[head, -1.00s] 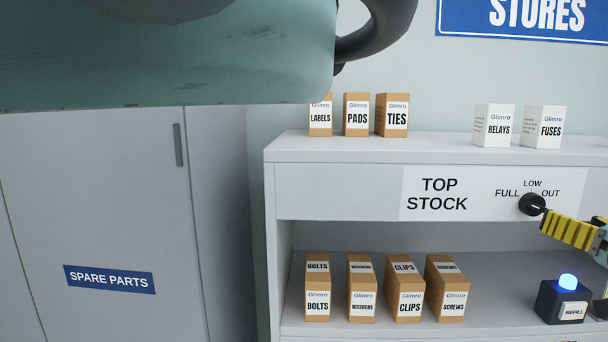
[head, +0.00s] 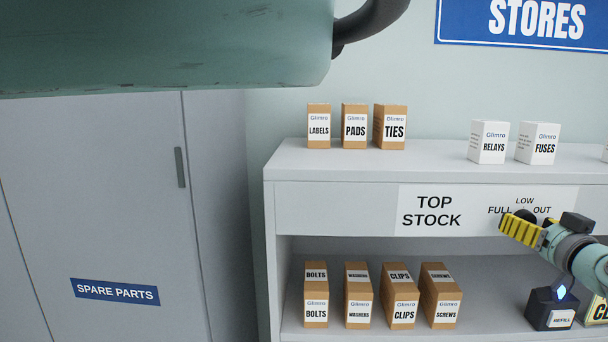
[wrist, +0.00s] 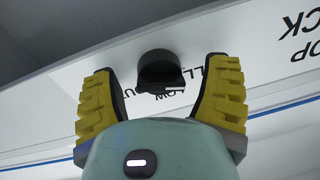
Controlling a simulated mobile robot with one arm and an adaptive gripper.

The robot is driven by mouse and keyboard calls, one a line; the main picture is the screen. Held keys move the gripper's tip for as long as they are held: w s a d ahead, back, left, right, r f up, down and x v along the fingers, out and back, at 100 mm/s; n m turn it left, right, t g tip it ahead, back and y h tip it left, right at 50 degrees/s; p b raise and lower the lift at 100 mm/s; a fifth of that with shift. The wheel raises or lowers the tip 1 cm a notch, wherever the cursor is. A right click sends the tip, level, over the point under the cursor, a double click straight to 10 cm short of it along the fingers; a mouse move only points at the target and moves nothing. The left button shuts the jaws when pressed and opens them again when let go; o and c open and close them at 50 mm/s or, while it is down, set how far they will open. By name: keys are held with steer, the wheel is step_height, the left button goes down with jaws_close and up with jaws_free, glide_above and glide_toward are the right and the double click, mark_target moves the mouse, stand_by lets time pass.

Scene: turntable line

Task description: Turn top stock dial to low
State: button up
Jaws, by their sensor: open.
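The round black dial (head: 525,215) sits on the white TOP STOCK panel (head: 430,225), below the words FULL, LOW and OUT. My gripper (head: 520,230) is in front of it and hides part of it in the head view. In the wrist view the dial (wrist: 156,66) lies between the two spread yellow fingers of my gripper (wrist: 160,75), with a gap on each side. The lettering is upside down there and partly hidden behind the dial. I cannot tell which word the dial points at.
Cartons such as TIES (head: 391,128) and FUSES (head: 538,144) stand on the shelf top. Several brown cartons, including CLIPS (head: 400,295), stand below. A black box with a blue lamp (head: 551,308) is under my arm. A large green-grey object (head: 160,45) covers the upper left.

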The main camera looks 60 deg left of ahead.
steer(key=c, duration=1.3)
steer(key=shift+d+f+m+b, duration=0.15)
steer(key=shift+f+m+b, duration=0.2)
steer(key=shift+b, duration=0.8)
steer(key=shift+m+b, duration=0.25)
steer(key=shift+b, duration=0.4)
steer(key=m+b, duration=0.2)
steer(key=b, duration=0.1)
steer(key=shift+r+m+b, duration=0.2)
steer(key=shift+m+b, duration=0.4)
steer(key=shift+m, duration=0.4)
steer(key=m, duration=0.3)
steer(key=shift+r+m+t, duration=0.1)
steer(key=shift+m+t, duration=0.3)
steer(key=shift+m+p, duration=0.4)
steer(key=shift+m, duration=2.3)
steer(key=o, duration=1.2)
